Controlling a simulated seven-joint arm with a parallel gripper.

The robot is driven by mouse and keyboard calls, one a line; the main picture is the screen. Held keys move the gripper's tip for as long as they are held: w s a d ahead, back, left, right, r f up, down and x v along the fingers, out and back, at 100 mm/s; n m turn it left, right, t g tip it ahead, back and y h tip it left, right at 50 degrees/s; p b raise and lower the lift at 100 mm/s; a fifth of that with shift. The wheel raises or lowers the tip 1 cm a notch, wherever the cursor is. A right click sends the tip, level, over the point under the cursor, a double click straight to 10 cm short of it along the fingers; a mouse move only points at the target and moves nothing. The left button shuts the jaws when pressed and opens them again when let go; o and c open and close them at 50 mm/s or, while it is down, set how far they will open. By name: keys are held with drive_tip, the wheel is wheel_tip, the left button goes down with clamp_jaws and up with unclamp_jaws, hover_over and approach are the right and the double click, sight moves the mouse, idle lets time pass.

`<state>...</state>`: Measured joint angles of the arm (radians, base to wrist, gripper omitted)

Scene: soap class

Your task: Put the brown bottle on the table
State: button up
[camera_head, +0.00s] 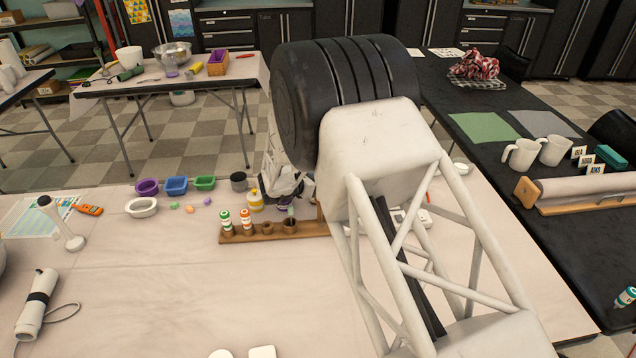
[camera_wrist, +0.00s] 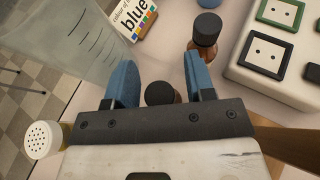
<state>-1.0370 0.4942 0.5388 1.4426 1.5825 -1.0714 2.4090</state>
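My gripper (camera_wrist: 158,80) shows in the wrist view with its two blue fingers apart. A round black cap (camera_wrist: 162,93) lies between the fingers, close to the gripper body, with a gap visible on its left; most of what is under it is hidden. A brown bottle with a black cap (camera_wrist: 205,36) stands just beyond the right finger, outside the grip. In the head view my arm hides the gripper, and I cannot make out either capped item there. The pale table (camera_head: 200,300) fills the front of the head view.
A wooden rack (camera_head: 275,234) holds small bottles with green and orange labels. Clear measuring jug (camera_wrist: 75,40), blue-lettered card (camera_wrist: 135,20), white-capped shaker (camera_wrist: 42,138) and white panel (camera_wrist: 240,68) crowd the gripper. Coloured tubs (camera_head: 176,186) stand behind. The table's front left middle is clear.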

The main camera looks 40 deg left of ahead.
drive_tip(key=shift+r, duration=0.1)
drive_tip(key=shift+s+a+r, duration=0.15)
drive_tip(key=shift+s+r, duration=0.1)
drive_tip(key=shift+s, duration=0.1)
drive_tip(key=v, duration=1.1)
idle(0.7)
